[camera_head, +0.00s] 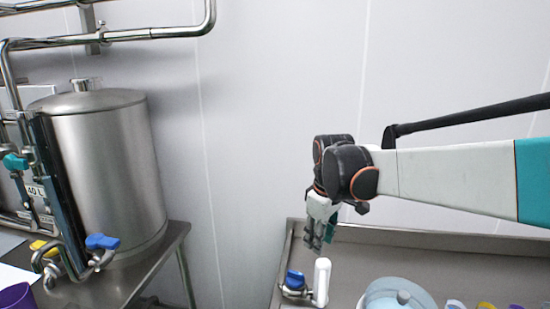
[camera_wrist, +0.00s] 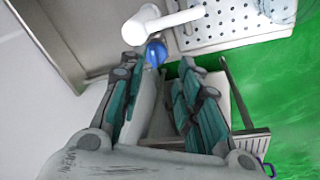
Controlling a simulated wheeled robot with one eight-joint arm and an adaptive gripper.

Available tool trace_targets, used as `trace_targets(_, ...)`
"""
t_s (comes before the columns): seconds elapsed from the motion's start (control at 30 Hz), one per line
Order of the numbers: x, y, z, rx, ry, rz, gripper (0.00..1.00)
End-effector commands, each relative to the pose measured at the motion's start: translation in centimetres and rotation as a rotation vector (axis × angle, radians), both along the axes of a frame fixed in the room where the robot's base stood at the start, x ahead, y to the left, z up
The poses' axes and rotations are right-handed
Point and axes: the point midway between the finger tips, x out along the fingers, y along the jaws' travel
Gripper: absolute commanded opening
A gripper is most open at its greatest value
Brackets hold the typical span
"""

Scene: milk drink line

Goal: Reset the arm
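My arm (camera_head: 450,180) reaches in from the right in the head view, and its wrist bends down. My gripper (camera_head: 320,240) points down above the sink counter, near a white spout (camera_head: 321,281) and a blue-handled tap (camera_head: 295,279). In the wrist view my gripper (camera_wrist: 157,70) has its two teal-and-grey fingers apart, with nothing clearly held between them. The blue tap handle (camera_wrist: 157,53) and the white spout (camera_wrist: 165,20) show just beyond the fingertips. A pale shape behind the fingers is partly hidden, and I cannot tell what it is.
A steel tank (camera_head: 105,165) with pipes stands on a steel table at left. The steel counter (camera_head: 430,260) holds a pale blue lidded pot (camera_head: 385,298) and several colored cups at lower right. A perforated drain tray (camera_wrist: 225,25) and green floor (camera_wrist: 285,90) show in the wrist view.

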Motion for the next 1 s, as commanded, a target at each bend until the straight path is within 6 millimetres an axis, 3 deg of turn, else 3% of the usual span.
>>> trace_targets(0.2,-5.0,-2.4,1.9,0.038,-0.083,-0.157,0.31)
trace_targets(0.47,-10.7,-4.7,2.7,0.096,-0.182,-0.340,0.31)
trace_targets(0.77,-17.1,-6.8,1.6,0.177,-0.294,-0.545,0.31)
trace_targets(1.0,-21.4,-8.0,-0.4,0.249,-0.374,-0.694,0.31)
